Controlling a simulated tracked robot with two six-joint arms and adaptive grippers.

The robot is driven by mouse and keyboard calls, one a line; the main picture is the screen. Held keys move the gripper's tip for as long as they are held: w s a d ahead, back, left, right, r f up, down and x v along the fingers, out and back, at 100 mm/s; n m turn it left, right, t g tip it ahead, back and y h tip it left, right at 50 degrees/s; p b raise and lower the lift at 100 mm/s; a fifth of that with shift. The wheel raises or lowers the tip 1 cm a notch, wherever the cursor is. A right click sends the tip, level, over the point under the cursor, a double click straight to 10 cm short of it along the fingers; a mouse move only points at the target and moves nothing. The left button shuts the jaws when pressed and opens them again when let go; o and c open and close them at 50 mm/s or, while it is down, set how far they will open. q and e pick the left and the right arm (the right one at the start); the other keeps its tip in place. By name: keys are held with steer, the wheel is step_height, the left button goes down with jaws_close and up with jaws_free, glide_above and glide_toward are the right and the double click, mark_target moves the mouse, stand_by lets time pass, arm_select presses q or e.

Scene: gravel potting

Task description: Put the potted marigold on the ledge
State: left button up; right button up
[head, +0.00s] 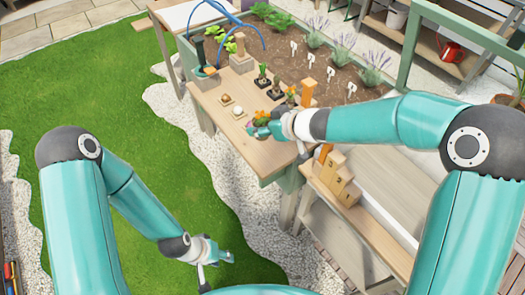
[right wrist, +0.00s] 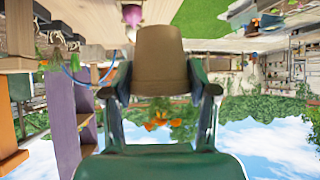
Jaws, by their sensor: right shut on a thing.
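The potted marigold has orange flowers and a brown pot (right wrist: 155,50). In the right wrist view, upside down, the pot sits between the two fingers of my right gripper (right wrist: 160,82), with the orange flowers (right wrist: 155,124) showing behind the hand. In the head view my right gripper (head: 262,130) is shut on it over the wooden ledge (head: 238,138); the marigold (head: 261,114) is partly hidden by the gripper. I cannot tell the gap beneath the pot. My left gripper (head: 217,267) is empty, fingers apart, low over the grass and gravel.
A soil bed (head: 310,68) lies behind. Stepped wooden blocks (head: 338,178) stand on a lower bench at right.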

step_height(320, 180, down, 8)
steer(key=b, duration=0.5)
steer(key=shift+r, duration=0.35)
steer(key=o, duration=1.2)
